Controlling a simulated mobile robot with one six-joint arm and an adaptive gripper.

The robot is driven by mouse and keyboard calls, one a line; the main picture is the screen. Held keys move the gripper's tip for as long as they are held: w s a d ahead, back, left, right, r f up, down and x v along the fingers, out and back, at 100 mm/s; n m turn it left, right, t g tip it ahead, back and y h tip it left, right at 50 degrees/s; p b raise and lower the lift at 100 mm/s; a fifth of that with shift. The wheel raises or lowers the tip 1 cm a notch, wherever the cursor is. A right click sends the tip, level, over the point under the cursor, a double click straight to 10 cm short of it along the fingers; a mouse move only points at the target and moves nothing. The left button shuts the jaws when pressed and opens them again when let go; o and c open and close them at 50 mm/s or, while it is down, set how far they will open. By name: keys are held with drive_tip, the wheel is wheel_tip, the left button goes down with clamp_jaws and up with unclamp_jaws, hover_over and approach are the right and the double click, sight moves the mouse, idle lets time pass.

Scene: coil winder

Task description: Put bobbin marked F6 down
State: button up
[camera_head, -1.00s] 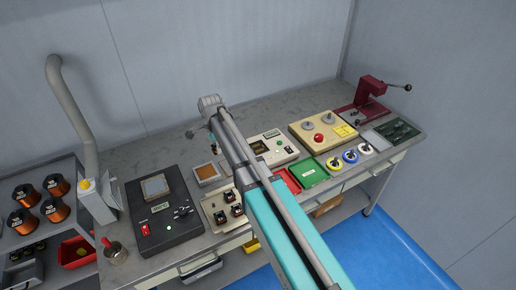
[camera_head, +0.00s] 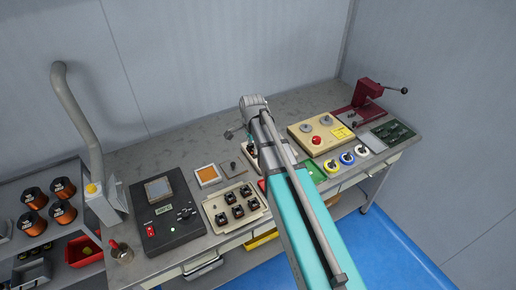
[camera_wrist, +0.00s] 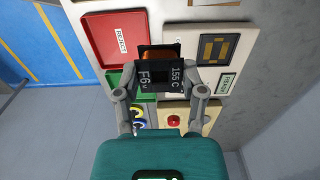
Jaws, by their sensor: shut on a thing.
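The bobbin marked F6 (camera_wrist: 160,77) is black with a copper winding and also carries the mark 155 C. In the wrist view my gripper (camera_wrist: 165,80) is shut on it, one finger at each side. The bobbin is in front of a red tray marked REJECT (camera_wrist: 112,38), a green tray (camera_wrist: 113,80) and a cream instrument (camera_wrist: 220,48). I cannot tell how high it is above them.
A cream tray (camera_head: 217,217) holds several black bobbins on the bench. A black instrument (camera_head: 150,220) stands left of it. A beige box with a red button (camera_head: 316,140) and a dark red press (camera_head: 368,92) stand at right. The back strip of bench is clear.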

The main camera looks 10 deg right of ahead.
drive_tip(key=shift+s+d, duration=0.1)
drive_tip(key=shift+d, duration=0.15)
drive_tip(key=w+d+f+b, duration=0.1)
drive_tip(key=w+f+b, duration=0.1)
drive_tip(key=w, duration=0.2)
drive_tip(key=w+d+f+b, duration=0.1)
drive_tip(key=w+f+b, duration=0.2)
drive_tip(key=w, duration=0.1)
drive_tip(key=w+d+f+b, duration=0.1)
drive_tip(key=w+f+b, duration=0.2)
drive_tip(key=shift+w, duration=0.4)
drive_tip(key=shift+w+d+f+b, duration=0.2)
drive_tip(key=shift+w+f+b, duration=0.3)
drive_tip(key=shift+b, duration=0.05)
drive_tip(key=shift+w+d+f+b, duration=0.15)
drive_tip(key=shift+w+f+b, duration=0.3)
drive_tip(key=shift+f+b, duration=0.3)
drive_tip(key=shift+s+f+b, duration=0.1)
drive_tip(key=shift+f+b, duration=1.15)
